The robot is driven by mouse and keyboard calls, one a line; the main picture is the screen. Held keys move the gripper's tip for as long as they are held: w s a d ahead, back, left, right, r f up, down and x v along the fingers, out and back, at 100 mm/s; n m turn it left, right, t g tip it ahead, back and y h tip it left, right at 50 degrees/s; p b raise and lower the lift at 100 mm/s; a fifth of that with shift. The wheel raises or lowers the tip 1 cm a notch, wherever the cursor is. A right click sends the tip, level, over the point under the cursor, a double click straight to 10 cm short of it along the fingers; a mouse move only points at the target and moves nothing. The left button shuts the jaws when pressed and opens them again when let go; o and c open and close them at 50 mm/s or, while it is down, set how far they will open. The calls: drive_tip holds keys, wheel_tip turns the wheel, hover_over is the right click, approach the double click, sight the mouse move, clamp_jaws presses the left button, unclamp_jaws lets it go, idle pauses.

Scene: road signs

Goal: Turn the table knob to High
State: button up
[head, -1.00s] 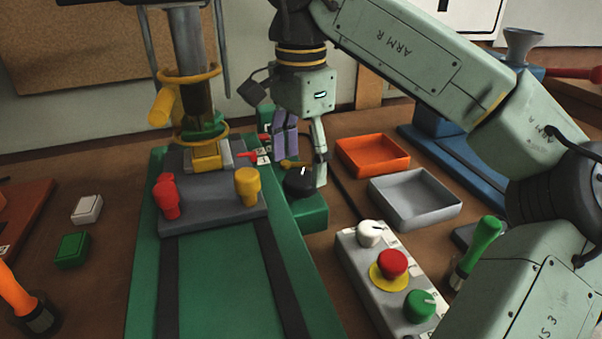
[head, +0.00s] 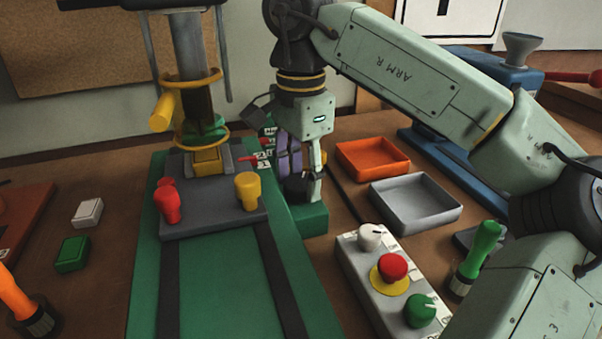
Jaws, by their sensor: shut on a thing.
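The black table knob (head: 298,191) sits on a green housing (head: 311,218) at the right side of the green machine table. My gripper (head: 301,184) points down over it and is shut on it, one finger on each side. The fingers and palm hide much of the knob, so its pointer setting cannot be read. Small white labels and a red pointer (head: 250,159) show just left of the gripper; the label text is too small to read.
A grey plate with red (head: 167,201) and yellow (head: 247,190) knobs lies left. An orange tray (head: 372,156) and grey tray (head: 416,202) stand right. A control box (head: 385,272) with white, red and green controls is in front. A drill-like column rises behind.

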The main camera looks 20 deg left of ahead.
drive_tip(key=c, duration=0.4)
drive_tip(key=m, duration=0.5)
drive_tip(key=shift+m+p, duration=0.3)
drive_tip(key=shift+m, duration=0.1)
drive_tip(key=m, duration=0.6)
idle(0.4)
drive_tip(key=o, duration=1.1)
drive_tip(key=shift+o, duration=0.2)
